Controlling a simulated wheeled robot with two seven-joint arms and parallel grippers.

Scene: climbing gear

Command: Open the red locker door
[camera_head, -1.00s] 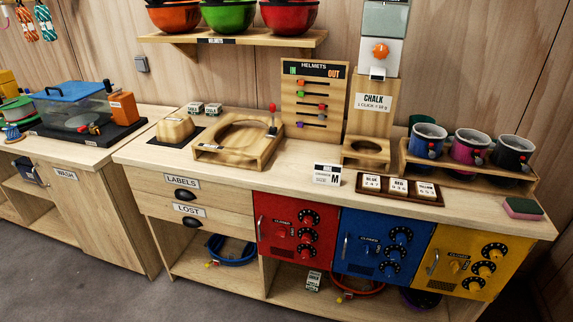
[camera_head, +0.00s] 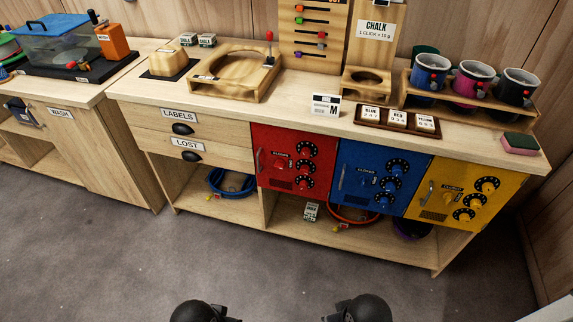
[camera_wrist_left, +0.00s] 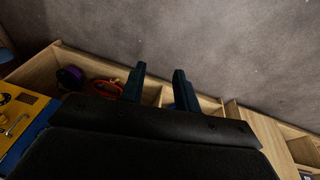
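The red locker door (camera_head: 283,181) is closed in the cabinet front, left of the blue locker door (camera_head: 369,184). It has a vertical metal handle (camera_head: 260,161) at its left edge, a red knob (camera_head: 279,163) under a small label, and a column of black-ringed red dials (camera_head: 305,166) on its right. In the head view only dark parts of my two arms show at the bottom edge, well away from the door. In the left wrist view my left gripper (camera_wrist_left: 158,75) has its two fingers apart with nothing between them. My right gripper is out of view.
A yellow locker door (camera_head: 462,193) is at the right. Label cards (camera_head: 398,118) lie in a tray on the counter above. Drawers (camera_head: 196,122) are left of the red door. Open shelves below hold coiled loops (camera_head: 232,184). The grey floor in front is clear.

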